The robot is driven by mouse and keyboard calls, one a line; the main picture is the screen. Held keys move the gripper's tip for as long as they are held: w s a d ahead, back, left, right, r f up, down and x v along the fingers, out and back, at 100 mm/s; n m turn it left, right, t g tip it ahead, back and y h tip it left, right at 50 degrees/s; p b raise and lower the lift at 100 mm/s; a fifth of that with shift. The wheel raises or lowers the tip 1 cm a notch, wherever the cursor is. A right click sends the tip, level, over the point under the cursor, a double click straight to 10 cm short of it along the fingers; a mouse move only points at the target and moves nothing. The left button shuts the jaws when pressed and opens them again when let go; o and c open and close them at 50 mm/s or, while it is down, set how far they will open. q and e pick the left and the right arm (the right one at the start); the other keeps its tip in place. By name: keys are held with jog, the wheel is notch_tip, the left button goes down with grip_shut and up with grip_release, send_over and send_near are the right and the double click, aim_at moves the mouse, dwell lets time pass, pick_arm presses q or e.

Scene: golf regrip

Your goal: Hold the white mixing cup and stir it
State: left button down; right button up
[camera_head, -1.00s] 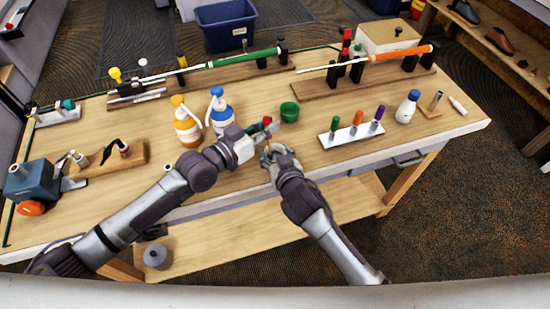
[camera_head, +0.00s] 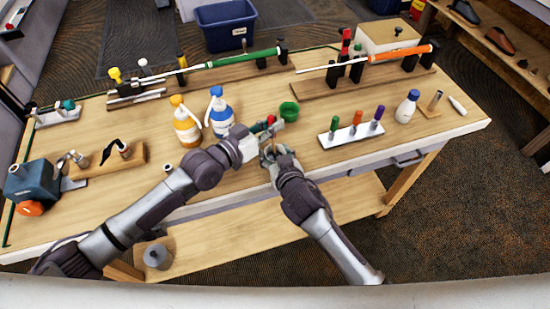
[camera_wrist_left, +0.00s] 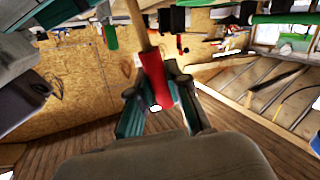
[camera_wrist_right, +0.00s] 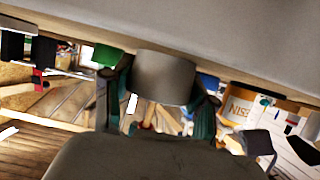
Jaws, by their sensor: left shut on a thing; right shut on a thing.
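My left gripper (camera_head: 268,130) is shut on the red grip (camera_wrist_left: 157,79) of a stirring stick, in the left wrist view. The stick's pale wooden shaft (camera_wrist_left: 138,22) runs up out of that picture. My right gripper (camera_head: 272,155) is just below the left one in the head view. It is shut on the mixing cup (camera_wrist_right: 164,78), which looks pale grey between the fingers in the right wrist view. The inside of the cup is hidden, and I cannot tell how deep the stick reaches into it.
A green cup (camera_head: 289,110) stands just behind my grippers. Blue-capped (camera_head: 221,115) and yellow-capped (camera_head: 186,125) bottles stand to the left. A white rack (camera_head: 350,134) with several coloured tubes stands to the right. Clubs lie in holders at the back. The front right of the bench (camera_head: 440,130) is clear.

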aim_at(272, 118)
pick_arm(q)
jog(key=shift+r, duration=0.1)
jog(key=shift+r, duration=2.7)
pick_arm(e)
jog(key=o, duration=1.2)
jog(key=v, duration=1.2)
jog(key=shift+f, duration=0.15)
